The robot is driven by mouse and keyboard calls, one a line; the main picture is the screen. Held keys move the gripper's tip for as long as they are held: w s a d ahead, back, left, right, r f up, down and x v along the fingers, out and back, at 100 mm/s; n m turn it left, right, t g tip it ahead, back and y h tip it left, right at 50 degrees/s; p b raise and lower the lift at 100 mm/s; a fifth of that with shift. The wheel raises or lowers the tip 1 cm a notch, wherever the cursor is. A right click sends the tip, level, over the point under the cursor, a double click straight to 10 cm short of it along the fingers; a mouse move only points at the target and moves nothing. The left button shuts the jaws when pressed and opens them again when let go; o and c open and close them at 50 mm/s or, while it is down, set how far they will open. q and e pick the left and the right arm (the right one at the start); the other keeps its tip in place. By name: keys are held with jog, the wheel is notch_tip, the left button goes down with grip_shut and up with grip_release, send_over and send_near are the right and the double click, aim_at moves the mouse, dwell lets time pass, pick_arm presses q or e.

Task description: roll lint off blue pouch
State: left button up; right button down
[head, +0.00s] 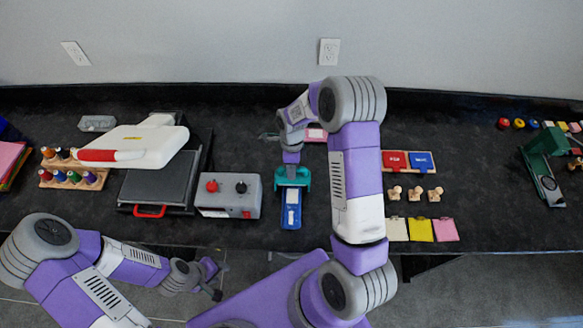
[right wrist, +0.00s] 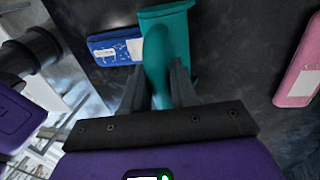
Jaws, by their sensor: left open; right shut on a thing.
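The blue pouch (head: 291,216) lies flat near the counter's front edge in the head view, with a white label on it. It also shows in the right wrist view (right wrist: 101,44), with small pale specks. My right gripper (head: 291,160) is shut on the handle of a teal lint roller (head: 305,179). In the right wrist view the lint roller (right wrist: 165,17) overlaps one end of the pouch; I cannot tell whether they touch. My left gripper (head: 214,284) is open and empty, low in front of the counter, left of the pouch.
A pink pouch (head: 316,135) lies behind my right arm. A grey control box (head: 228,196) and a heat press (head: 155,185) stand to the left. Stamps (head: 415,194), red and blue ink pads (head: 395,160) and coloured cards (head: 420,230) lie to the right.

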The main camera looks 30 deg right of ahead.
jog(key=shift+f+b, duration=0.3)
jog(key=shift+f, duration=0.15)
jog(key=shift+s+a, duration=0.1)
dwell(0.4)
jog(key=shift+s+a+p, duration=0.15)
jog(key=shift+s+a, duration=1.15)
jog(key=shift+s, duration=0.8)
jog(key=shift+s+a+p, duration=0.1)
jog(key=shift+s+a, duration=1.15)
jog(key=shift+s, duration=0.85)
jog(key=shift+s+a+p, duration=0.15)
jog(key=shift+s+a, duration=1.15)
jog(key=shift+s, duration=0.8)
jog(key=shift+w, duration=0.1)
jog(key=shift+w+d, duration=0.7)
jog(key=shift+w, duration=0.35)
jog(key=shift+w+d, duration=0.65)
jog(key=shift+w, duration=0.45)
jog(key=shift+w+d, duration=0.7)
jog(key=shift+w, duration=0.35)
jog(key=shift+w+d, duration=0.65)
jog(key=shift+w, duration=0.4)
jog(key=shift+w+d, duration=0.6)
jog(key=shift+w, duration=0.4)
jog(key=shift+w+d, duration=0.65)
jog(key=shift+w, duration=0.4)
notch_tip(320, 180, up, 7)
jog(key=p, duration=0.6)
jog(key=shift+r, duration=0.1)
